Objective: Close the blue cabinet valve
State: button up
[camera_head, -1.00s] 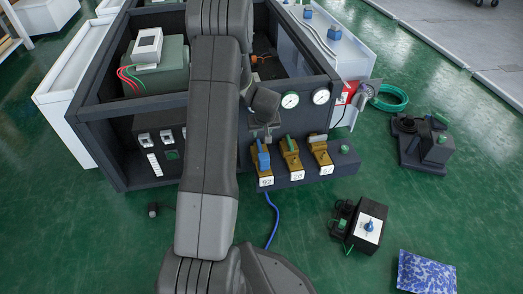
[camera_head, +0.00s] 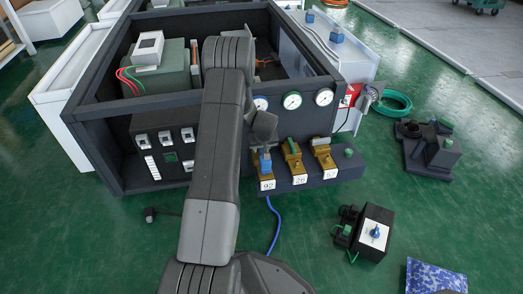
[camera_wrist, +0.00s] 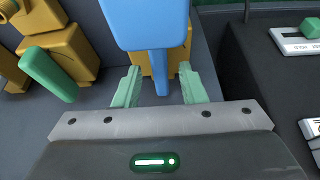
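The blue valve (camera_head: 265,163) is the leftmost of three brass valves on the dark ledge at the cabinet front, above the label 92. In the wrist view its blue handle (camera_wrist: 150,25) has a wide part at the top and a narrow stem pointing down in the picture. My gripper (camera_wrist: 159,88) is open, its two pale green fingers on either side of the narrow stem. A gap shows on both sides, with no clear contact. In the head view my dark wrist is just above the blue valve; the fingertips are too small to make out.
Beside the blue valve is a green-handled valve (camera_head: 291,148); its handle (camera_wrist: 48,75) is left of my fingers in the wrist view. A third valve (camera_head: 322,147) is further right. Gauges (camera_head: 292,100) sit above. A black box (camera_head: 371,233) with a blue knob lies on the floor.

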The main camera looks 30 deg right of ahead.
grip_shut()
